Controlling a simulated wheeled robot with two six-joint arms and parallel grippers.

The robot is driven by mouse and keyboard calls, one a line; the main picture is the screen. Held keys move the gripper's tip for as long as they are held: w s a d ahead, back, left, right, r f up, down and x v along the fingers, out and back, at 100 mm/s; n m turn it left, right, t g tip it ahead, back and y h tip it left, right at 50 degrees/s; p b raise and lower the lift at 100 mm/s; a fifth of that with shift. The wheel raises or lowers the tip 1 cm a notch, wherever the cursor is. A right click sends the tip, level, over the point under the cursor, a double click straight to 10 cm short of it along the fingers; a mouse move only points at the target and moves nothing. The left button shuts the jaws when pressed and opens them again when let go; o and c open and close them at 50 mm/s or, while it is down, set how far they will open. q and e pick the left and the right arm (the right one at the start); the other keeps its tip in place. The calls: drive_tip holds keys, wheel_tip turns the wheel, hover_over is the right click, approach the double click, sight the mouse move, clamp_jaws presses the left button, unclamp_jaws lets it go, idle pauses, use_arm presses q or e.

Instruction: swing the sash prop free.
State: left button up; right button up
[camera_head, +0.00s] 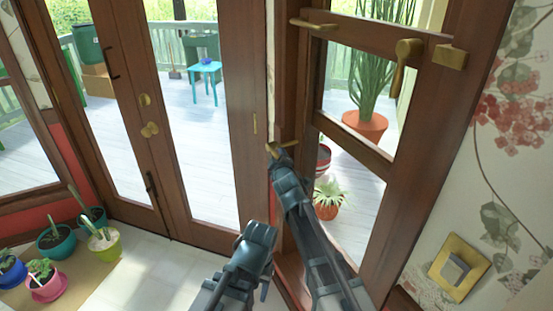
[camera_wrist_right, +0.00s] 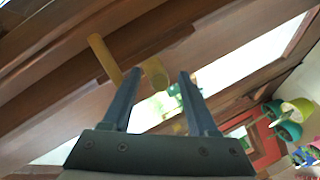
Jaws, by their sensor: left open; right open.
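A brass fitting (camera_head: 281,146), which may be the sash prop, sits low on the window frame. The tip of my right gripper (camera_head: 279,156) is at this fitting and partly covers it. In the right wrist view, my open right gripper (camera_wrist_right: 158,88) has a brass rounded end (camera_wrist_right: 155,74) showing between its fingers. A second brass rod (camera_wrist_right: 105,58) is left of the left finger. I cannot tell whether the fingers touch the brass. My left gripper (camera_head: 262,235) is open and empty, lower and in front of the door.
A brass switch plate (camera_head: 458,267) is on the wall at right. Potted plants (camera_head: 56,240) stand on the floor at left.

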drive_tip(key=shift+w+f, duration=0.1)
drive_tip(key=shift+w, duration=0.3)
clamp_jaws()
idle(1.3)
